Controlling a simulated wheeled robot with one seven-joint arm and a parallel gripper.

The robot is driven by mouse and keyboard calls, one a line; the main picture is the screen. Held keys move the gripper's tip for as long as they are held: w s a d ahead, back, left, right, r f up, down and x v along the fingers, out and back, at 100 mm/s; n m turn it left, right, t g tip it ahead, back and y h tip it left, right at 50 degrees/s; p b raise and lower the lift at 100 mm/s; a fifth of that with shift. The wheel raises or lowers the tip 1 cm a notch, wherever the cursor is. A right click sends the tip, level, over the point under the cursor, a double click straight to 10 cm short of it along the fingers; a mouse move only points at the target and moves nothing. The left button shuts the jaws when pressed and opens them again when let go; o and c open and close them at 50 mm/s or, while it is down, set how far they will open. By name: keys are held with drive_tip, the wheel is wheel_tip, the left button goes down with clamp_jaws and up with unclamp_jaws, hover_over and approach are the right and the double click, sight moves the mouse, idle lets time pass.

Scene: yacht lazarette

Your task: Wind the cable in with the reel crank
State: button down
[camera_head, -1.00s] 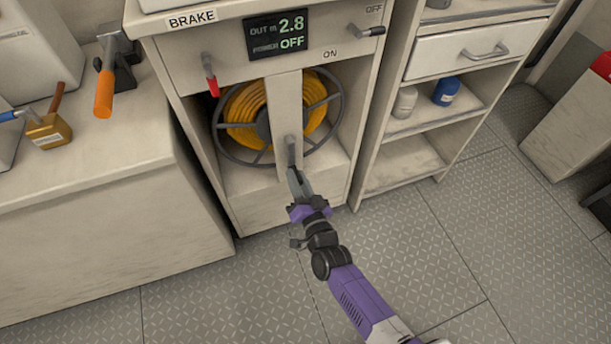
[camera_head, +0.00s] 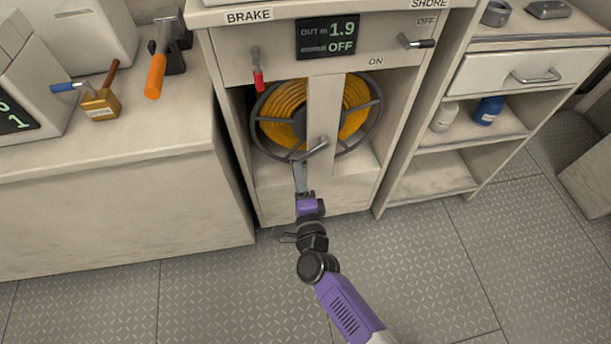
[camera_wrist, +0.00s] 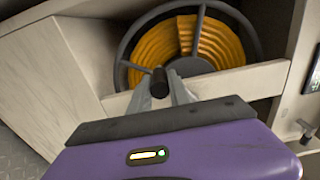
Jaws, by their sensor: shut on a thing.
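The yellow cable (camera_head: 287,104) is wound on a dark spoked reel (camera_head: 372,128) inside the cabinet, behind a vertical post. The reel crank (camera_head: 316,148) is on the front of the post, slanting down to the left. My gripper (camera_head: 300,165) is shut on the crank's handle at its lower left end. In the wrist view the dark crank handle (camera_wrist: 159,82) sits between my fingertips (camera_wrist: 160,92), with the yellow cable (camera_wrist: 190,42) behind. The display (camera_head: 327,37) reads OUT 1.9 and OFF. The red-tipped brake lever (camera_head: 257,77) points down.
A shore power lever (camera_head: 416,42) is at the cabinet's upper right. Shelves with a blue bottle (camera_head: 488,110) stand right. The floor in front is clear.

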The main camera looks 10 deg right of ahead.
drive_tip(key=shift+a+r+m+p, duration=0.2)
drive_tip(key=shift+a+r+m, duration=0.2)
drive_tip(key=shift+r+m, duration=0.5)
drive_tip(key=shift+a+r+m+p, duration=0.2)
drive_tip(key=shift+a+r+m, duration=0.3)
drive_tip(key=shift+m, duration=0.6)
drive_tip(key=shift+d+r, duration=0.15)
drive_tip(key=c, duration=1.2)
unclamp_jaws()
drive_tip(key=shift+c, duration=0.2)
drive_tip(key=shift+s, duration=0.1)
drive_tip(key=s+p, duration=0.1)
drive_tip(key=s, duration=0.6)
drive_tip(key=shift+s, duration=0.35)
